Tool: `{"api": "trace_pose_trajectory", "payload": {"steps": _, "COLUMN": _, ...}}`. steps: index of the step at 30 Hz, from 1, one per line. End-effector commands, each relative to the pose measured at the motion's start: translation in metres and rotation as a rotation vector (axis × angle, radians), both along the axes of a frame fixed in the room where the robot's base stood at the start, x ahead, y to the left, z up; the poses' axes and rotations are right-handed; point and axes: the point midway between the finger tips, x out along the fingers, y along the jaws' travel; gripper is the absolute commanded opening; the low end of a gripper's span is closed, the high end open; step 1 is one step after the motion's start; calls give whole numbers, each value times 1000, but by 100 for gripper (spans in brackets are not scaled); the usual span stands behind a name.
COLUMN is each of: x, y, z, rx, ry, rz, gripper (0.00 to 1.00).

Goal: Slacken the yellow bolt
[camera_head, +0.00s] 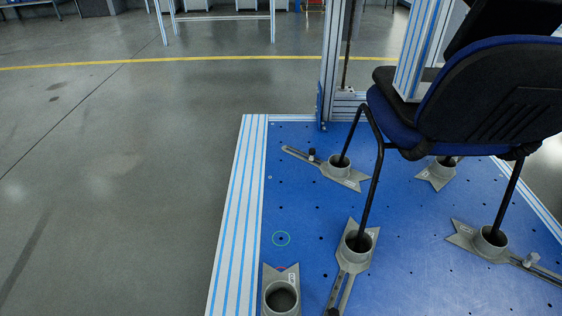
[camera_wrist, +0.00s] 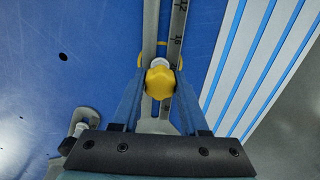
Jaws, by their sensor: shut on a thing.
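The yellow bolt (camera_wrist: 160,84) shows in the wrist view as a lobed knob with a pale metal part behind it. It sits over the slot of a grey slotted bar (camera_wrist: 151,20) with ruler marks beside it. My gripper (camera_wrist: 160,76) has its two blue fingers on either side of the knob, and it is shut on the yellow bolt. Bits of yellow show beyond the fingertips. The bolt's lower end is hidden. Neither the gripper nor the yellow bolt shows in the head view.
A blue perforated plate (camera_head: 300,200) carries several grey socket clamps (camera_head: 357,245) around the legs of a dark chair (camera_head: 490,90). A striped aluminium edge rail (camera_head: 238,215) borders the plate; open floor lies left of it. An empty socket (camera_head: 282,296) stands at the front.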

Motion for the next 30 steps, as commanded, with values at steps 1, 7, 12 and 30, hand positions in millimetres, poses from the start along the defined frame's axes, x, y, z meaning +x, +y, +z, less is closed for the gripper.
{"api": "trace_pose_trajectory", "payload": {"steps": 1, "x": 0, "y": 0, "z": 0, "rx": 1, "ry": 0, "rz": 10, "gripper": 0}}
{"api": "trace_pose_trajectory", "payload": {"steps": 7, "x": 0, "y": 0, "z": 0, "rx": 1, "ry": 0, "rz": 205, "gripper": 0}}
{"api": "trace_pose_trajectory", "payload": {"steps": 12, "x": 0, "y": 0, "z": 0, "rx": 1, "ry": 1, "rz": 338, "gripper": 0}}
{"api": "trace_pose_trajectory", "payload": {"steps": 30, "x": 0, "y": 0, "z": 0, "rx": 2, "ry": 2, "rz": 627, "gripper": 0}}
